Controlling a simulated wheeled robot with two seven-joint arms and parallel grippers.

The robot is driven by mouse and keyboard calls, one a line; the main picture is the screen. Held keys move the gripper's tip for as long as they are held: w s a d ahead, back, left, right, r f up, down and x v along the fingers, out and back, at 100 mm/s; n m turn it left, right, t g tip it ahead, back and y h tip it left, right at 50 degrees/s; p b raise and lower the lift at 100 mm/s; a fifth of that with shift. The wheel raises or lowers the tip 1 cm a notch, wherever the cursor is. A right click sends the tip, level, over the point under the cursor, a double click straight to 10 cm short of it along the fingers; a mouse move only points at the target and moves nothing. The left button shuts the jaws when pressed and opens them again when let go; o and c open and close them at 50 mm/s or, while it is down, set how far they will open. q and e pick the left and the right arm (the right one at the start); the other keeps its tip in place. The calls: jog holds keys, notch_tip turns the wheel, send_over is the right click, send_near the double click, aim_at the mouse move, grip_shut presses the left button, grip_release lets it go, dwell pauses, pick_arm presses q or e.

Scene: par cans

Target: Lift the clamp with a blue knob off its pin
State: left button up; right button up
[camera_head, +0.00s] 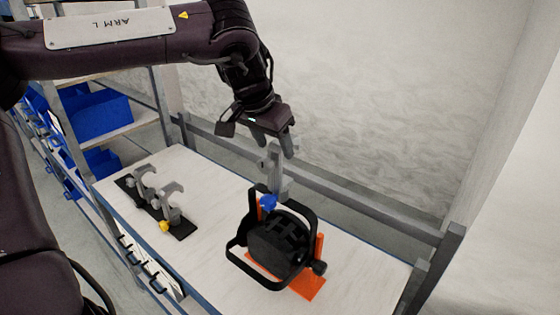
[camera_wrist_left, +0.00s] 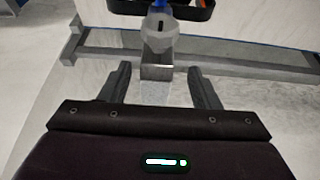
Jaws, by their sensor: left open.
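The clamp with a blue knob (camera_head: 274,170) is grey and stands upright at the top of the black yoke of a par can (camera_head: 275,245). Its blue knob (camera_head: 268,202) is low on its near side. The pin under it is hidden. My left gripper (camera_head: 282,150) is just above and behind the clamp, pointing down. In the left wrist view its two fingers (camera_wrist_left: 160,80) are spread, with the grey clamp (camera_wrist_left: 160,45) ahead, around the gap between the fingertips. I cannot tell whether they touch. My right gripper is not in view.
The par can rests on an orange stand (camera_head: 308,285) on the pale table (camera_head: 215,235). A black rack (camera_head: 183,229) with grey clamps, one with a yellow knob (camera_head: 164,226), lies at left. A grey rail (camera_head: 350,195) runs behind. Blue bins (camera_head: 100,115) sit on shelves at left.

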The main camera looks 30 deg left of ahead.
aim_at(282, 155)
pick_arm(q)
jog(key=p+x, duration=0.1)
jog(key=x, duration=0.1)
jog(key=p+x, duration=0.1)
jog(key=x, duration=0.1)
jog(key=shift+w+d+p, duration=0.2)
jog(key=shift+w+p, duration=0.15)
jog(key=shift+w+f, duration=0.1)
jog(key=shift+f, duration=0.25)
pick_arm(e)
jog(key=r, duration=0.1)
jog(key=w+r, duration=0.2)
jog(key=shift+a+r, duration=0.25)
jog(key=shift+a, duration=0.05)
pick_arm(q)
jog(key=shift+c, duration=0.5)
jog(key=c, duration=0.5)
jog(key=shift+r, duration=0.1)
grip_shut()
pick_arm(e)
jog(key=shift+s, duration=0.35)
